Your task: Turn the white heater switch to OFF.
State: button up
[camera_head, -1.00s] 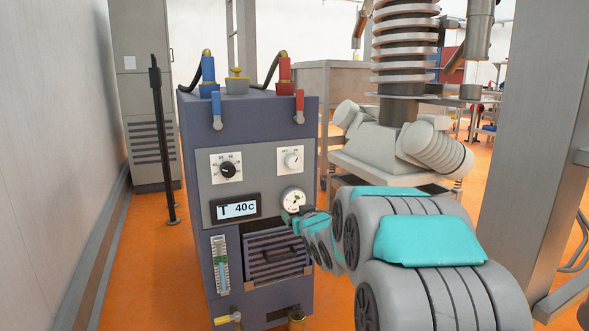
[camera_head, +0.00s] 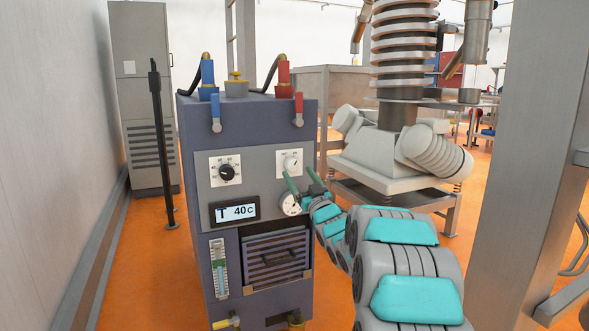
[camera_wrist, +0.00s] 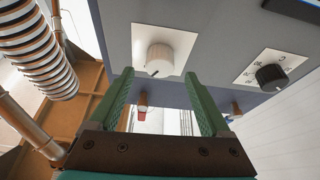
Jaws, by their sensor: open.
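The white switch (camera_head: 291,162) is a round knob on a square white plate at the upper right of the heater panel. It shows large in the wrist view (camera_wrist: 160,55), with a small dark mark at its lower edge; the plate's lettering is not readable. My gripper (camera_head: 298,172) is open and empty, just in front of and below the knob. In the wrist view its two green fingers (camera_wrist: 158,76) point toward the plate, one on each side of the knob's line. I cannot tell whether either finger touches anything.
A black knob (camera_head: 227,172) sits left of the white one. Below are a display (camera_head: 237,211) reading 40c and a round gauge (camera_head: 289,204), partly covered by my gripper. Blue (camera_head: 216,112) and red (camera_head: 298,108) handles hang above. A grey machine (camera_head: 385,160) stands to the right.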

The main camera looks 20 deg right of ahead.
aim_at(294, 167)
jog(key=x, duration=0.3)
jog(key=shift+w, duration=0.2)
jog(key=shift+w+r, duration=0.2)
jog(key=shift+w, duration=0.1)
jog(key=shift+c, duration=0.3)
jog(key=shift+f, duration=0.1)
grip_shut()
